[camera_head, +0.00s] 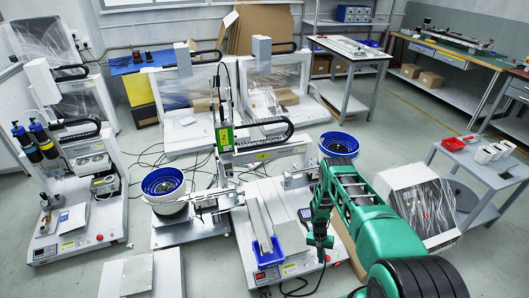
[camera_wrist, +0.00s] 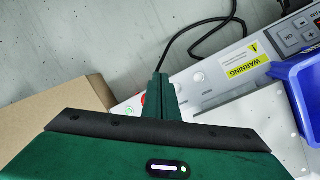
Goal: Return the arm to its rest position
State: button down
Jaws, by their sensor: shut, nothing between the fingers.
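My green arm reaches in from the lower right in the head view. My gripper (camera_head: 320,255) points down over the front right part of the gantry screwdriver machine's white base (camera_head: 285,215). In the wrist view my gripper (camera_wrist: 160,80) shows its narrow green fingers together with nothing between them. Below them are the machine's edge and the grey floor. The machine's green-labelled screwdriver head (camera_head: 225,137) stands left of my arm. A blue tray (camera_head: 264,253) sits at the machine's front, left of my gripper, and also shows at the right of the wrist view (camera_wrist: 302,95).
Blue-rimmed feeder bowls stand left (camera_head: 163,183) and right (camera_head: 338,145) of the machine. A cardboard box (camera_wrist: 60,115) lies close by at left in the wrist view. A clear-fronted white unit (camera_head: 425,205) and a grey cart (camera_head: 485,170) stand right of my arm. Cables lie on the floor.

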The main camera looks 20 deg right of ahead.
jog(key=w+d+v, duration=0.1)
jog(key=d+v, duration=0.2)
jog(key=v, duration=1.1)
jog(key=d+v, duration=0.4)
jog(key=v, duration=1)
jog(key=s+r+t, duration=0.1)
jog(key=s+r, duration=0.2)
jog(key=r, duration=2.3)
jog(key=s+a+r+n+t, duration=0.1)
jog(key=s+a+r, duration=0.1)
jog(key=s+r, duration=0.7)
jog(key=s+a+r, duration=0.3)
jog(key=s+r, duration=0.3)
jog(key=r, duration=0.4)
jog(key=s+a+r, duration=0.2)
jog(key=s+a, duration=0.2)
jog(key=s, duration=0.6)
jog(key=s+a+r+t+y, duration=0.1)
jog(key=s+a+r, duration=0.2)
jog(key=s, duration=0.7)
jog(key=shift+a+n, duration=0.3)
jog(key=shift+a, duration=0.3)
